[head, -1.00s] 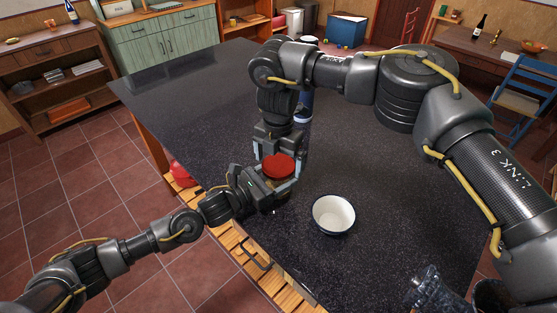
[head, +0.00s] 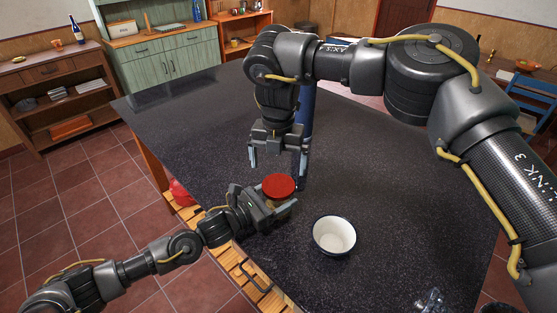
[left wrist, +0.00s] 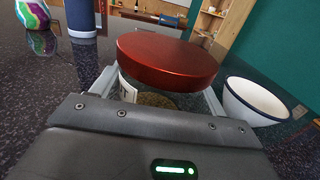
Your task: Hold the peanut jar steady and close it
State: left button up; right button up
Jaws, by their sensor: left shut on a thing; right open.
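The peanut jar has a wide red lid (head: 279,187) on top, and its clear glass body (left wrist: 152,98) shows in the left wrist view with a partial label and brown contents. My left gripper (head: 280,208) is shut around the jar's body at the table's near edge and holds it upright. The lid rests on the jar's mouth; I cannot tell whether it is tight. My right gripper (head: 278,164) is open and empty, pointing down just above and behind the lid, its fingers apart from it. Most of the jar is hidden by my left gripper.
A white bowl with a dark rim (head: 334,236) stands on the dark table (head: 200,120), close to the right of the jar. A tall blue object (head: 305,120) stands behind my right gripper. A multicoloured object (left wrist: 33,14) shows in the left wrist view. The table's left side is clear.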

aim_at(278, 185)
pick_arm(q)
jog(key=shift+f, duration=0.3)
pick_arm(e)
jog(key=r+n, duration=0.1)
jog(key=n, duration=0.1)
jog(key=shift+r+n, duration=0.2)
jog(key=shift+n, duration=0.1)
jog(key=shift+f, duration=4.05)
jog(key=shift+c, duration=0.4)
jog(key=c, duration=0.9)
jog(key=o, duration=1)
jog(key=shift+r, duration=0.15)
